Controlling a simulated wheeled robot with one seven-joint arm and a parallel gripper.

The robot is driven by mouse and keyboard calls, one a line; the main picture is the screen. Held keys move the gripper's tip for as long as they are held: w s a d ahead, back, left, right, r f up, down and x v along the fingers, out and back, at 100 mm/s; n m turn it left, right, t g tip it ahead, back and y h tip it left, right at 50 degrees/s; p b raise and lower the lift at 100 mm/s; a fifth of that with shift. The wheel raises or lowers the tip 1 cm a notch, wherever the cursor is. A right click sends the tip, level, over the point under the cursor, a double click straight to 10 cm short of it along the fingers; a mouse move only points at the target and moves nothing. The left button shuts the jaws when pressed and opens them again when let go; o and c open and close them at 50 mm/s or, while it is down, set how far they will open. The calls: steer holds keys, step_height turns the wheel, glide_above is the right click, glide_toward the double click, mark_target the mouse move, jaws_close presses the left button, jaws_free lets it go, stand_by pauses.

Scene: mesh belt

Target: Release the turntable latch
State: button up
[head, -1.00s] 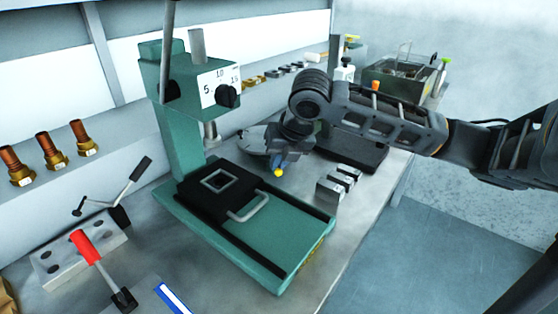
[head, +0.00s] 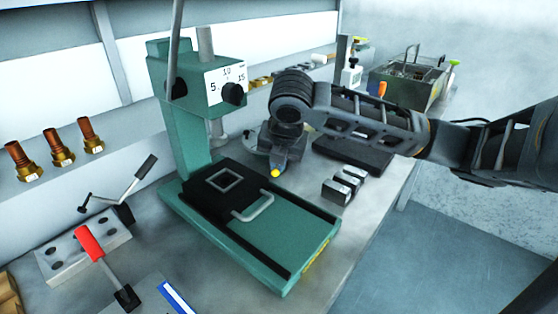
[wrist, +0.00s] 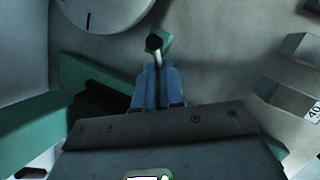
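The turntable is a round grey disc (wrist: 103,8) at the top left in the wrist view. In the head view my arm partly hides it on the bench (head: 253,138). In the wrist view a thin light rod with a black knob (wrist: 153,43), seemingly the latch lever, runs between my blue fingers. My gripper (wrist: 158,70) has its fingers close together, one on each side of the rod, and looks shut on it. The knob stands beyond the fingertips. In the head view my gripper (head: 277,168) points down beside the disc, and the grip itself is hidden.
A green press (head: 300,225) with a black plate stands just left of my gripper. Several marked metal blocks (head: 345,185) lie to the right. A red-handled lever (head: 90,243) is at the front left. A metal bin (head: 405,80) stands at the back.

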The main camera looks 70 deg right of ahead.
steer(key=o, duration=0.5)
steer(key=shift+a+f, duration=0.2)
steer(key=shift+a, duration=0.15)
steer(key=shift+c, duration=0.2)
steer(key=shift+d+r, duration=0.1)
steer(key=v, duration=0.7)
steer(key=shift+r, duration=0.3)
steer(key=shift+s, duration=0.1)
